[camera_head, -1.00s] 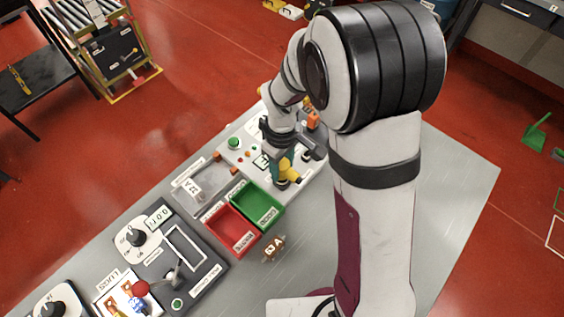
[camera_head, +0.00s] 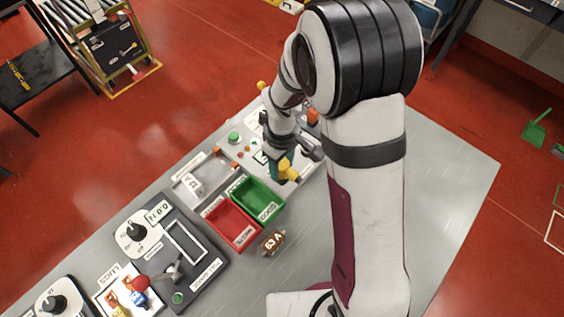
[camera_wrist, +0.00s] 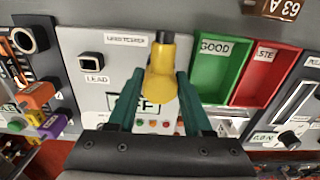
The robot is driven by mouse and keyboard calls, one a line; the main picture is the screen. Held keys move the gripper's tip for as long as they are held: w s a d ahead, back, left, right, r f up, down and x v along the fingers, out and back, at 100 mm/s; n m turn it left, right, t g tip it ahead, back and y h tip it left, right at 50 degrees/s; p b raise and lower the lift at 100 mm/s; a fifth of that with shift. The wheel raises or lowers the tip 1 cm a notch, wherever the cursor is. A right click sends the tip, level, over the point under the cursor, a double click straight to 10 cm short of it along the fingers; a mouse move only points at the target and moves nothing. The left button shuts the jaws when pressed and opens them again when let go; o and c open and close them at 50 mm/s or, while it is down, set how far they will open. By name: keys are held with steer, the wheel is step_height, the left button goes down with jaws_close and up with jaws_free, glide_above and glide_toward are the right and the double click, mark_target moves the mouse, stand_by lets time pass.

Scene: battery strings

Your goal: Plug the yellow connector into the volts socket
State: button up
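My gripper (camera_wrist: 160,88) has green fingers on both sides of the yellow connector (camera_wrist: 165,62), touching it. The connector sticks out past the fingertips above the pale lead tester panel. In the head view my gripper (camera_head: 278,160) and the yellow connector (camera_head: 290,171) are over the same panel, near the green tray. In the wrist view a black square socket (camera_wrist: 90,63) labelled LEAD is left of the connector. Another dark socket (camera_wrist: 30,38) is at the far left, its label not readable. I cannot make out a volts label. The panel's display is partly hidden behind the connector and fingers.
A green GOOD tray (camera_head: 259,196) and a red tray (camera_head: 233,226) stand beside the panel. An orange plug (camera_wrist: 38,95) and a purple plug (camera_wrist: 58,124) are left of my gripper. A brown 63 A block (camera_head: 272,241) lies on the grey table, which is clear at right.

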steer(key=o, duration=0.4)
step_height(320, 180, up, 16)
steer(key=shift+s, duration=0.1)
stand_by(0.4)
steer(key=s+d+m+y, duration=0.1)
steer(key=s+d+m, duration=0.1)
steer(key=s+m, duration=0.5)
steer(key=s+d+m, duration=0.2)
steer(key=s+m, duration=0.5)
steer(key=s, duration=0.7)
steer(key=shift+d+r+m+y, duration=0.2)
steer(key=shift+m+y, duration=0.1)
steer(key=shift+y, duration=0.1)
